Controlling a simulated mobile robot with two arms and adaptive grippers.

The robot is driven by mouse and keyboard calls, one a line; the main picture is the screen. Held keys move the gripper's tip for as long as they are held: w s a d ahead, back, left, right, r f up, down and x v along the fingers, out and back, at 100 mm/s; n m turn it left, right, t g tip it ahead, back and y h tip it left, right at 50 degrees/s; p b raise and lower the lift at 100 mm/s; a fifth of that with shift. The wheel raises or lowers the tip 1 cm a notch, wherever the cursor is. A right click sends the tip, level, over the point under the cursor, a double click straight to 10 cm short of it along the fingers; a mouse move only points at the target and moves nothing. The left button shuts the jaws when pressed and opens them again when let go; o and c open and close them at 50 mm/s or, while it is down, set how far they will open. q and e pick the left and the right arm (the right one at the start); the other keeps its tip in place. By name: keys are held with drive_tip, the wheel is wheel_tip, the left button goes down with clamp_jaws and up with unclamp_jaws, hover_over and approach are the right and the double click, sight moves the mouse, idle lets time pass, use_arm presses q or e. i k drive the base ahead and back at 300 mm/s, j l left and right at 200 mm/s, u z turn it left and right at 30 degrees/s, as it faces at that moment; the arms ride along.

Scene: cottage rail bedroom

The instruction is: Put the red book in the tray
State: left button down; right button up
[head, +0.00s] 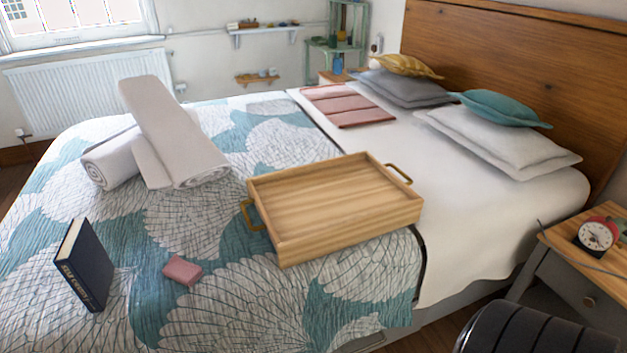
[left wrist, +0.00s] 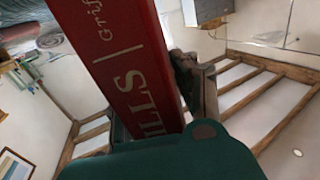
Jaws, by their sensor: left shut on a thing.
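The red book (left wrist: 125,65) fills the upper middle of the left wrist view, with pale lettering on its red face. My left gripper (left wrist: 157,105) is shut on it, with a dark finger at each side. Neither the red book nor my left gripper shows in the head view. The wooden tray (head: 335,205) lies on the bed in the head view. It is empty, with a brass handle at each end. My right gripper is in neither view.
A dark blue book (head: 84,265) stands upright on the patterned quilt, near a pink block (head: 182,270). Rolled white towels (head: 172,135) lie behind them. Folded pink cloth (head: 347,105) and pillows (head: 500,140) are farther back. An alarm clock (head: 595,236) sits on the nightstand (head: 560,245).

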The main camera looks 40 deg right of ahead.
sight(321, 197)
drive_tip(key=k+z, duration=0.15)
drive_tip(key=z, duration=1.1)
drive_tip(key=i+l+z, duration=0.1)
drive_tip(key=z, duration=0.15)
drive_tip(key=i+z, duration=0.3)
drive_tip(key=i+l, duration=0.05)
